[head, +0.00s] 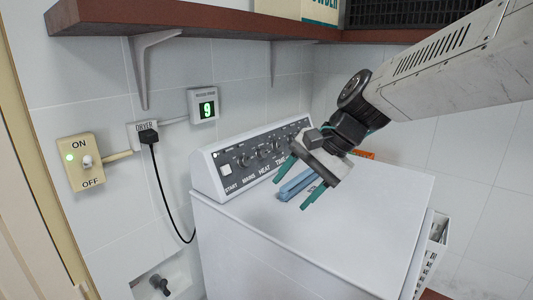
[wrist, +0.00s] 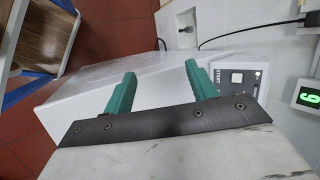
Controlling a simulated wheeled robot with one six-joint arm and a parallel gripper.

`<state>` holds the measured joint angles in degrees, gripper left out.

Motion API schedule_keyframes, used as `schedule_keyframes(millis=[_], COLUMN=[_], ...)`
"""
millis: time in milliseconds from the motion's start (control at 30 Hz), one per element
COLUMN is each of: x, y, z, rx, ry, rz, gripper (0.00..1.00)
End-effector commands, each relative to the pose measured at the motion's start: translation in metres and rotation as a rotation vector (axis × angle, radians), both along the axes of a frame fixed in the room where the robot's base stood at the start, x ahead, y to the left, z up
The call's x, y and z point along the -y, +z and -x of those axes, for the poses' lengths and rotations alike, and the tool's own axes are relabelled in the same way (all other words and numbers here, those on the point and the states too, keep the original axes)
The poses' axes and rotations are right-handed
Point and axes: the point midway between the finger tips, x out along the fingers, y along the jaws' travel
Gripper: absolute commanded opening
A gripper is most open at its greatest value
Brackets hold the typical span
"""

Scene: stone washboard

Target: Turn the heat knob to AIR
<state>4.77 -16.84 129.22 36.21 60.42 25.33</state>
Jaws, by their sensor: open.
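The white dryer (head: 300,235) has a sloped dark control panel (head: 237,170) along its back edge. The heat knob (head: 262,153) is a small dark knob above the HEAT label; its pointer and the setting marks are too small to read. My gripper (head: 296,189) is open with green fingers, above the dryer top and in front of the panel, to the right of the heat knob and apart from it. In the wrist view my gripper's fingers (wrist: 160,69) are spread with nothing between them; the panel shows beside them with its START button (wrist: 236,77), and the heat knob is not visible.
A folded blue cloth (head: 296,184) lies on the dryer top close to my gripper. A brown shelf (head: 190,20) hangs above. On the wall are an ON/OFF switch (head: 86,161), a plugged dryer socket (head: 147,135) and a display reading 9 (head: 206,108).

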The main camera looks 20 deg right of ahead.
Motion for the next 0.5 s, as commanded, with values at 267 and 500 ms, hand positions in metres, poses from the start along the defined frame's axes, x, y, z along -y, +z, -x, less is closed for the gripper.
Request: schedule_keyframes(millis=[267, 500], x=[0.008, 0.056], y=[-0.005, -0.044], z=[-0.184, -0.313], rx=[-0.212, -0.419], ry=[-0.631, -1.104], rz=[-0.514, -0.915], gripper=[0.57, 0.57])
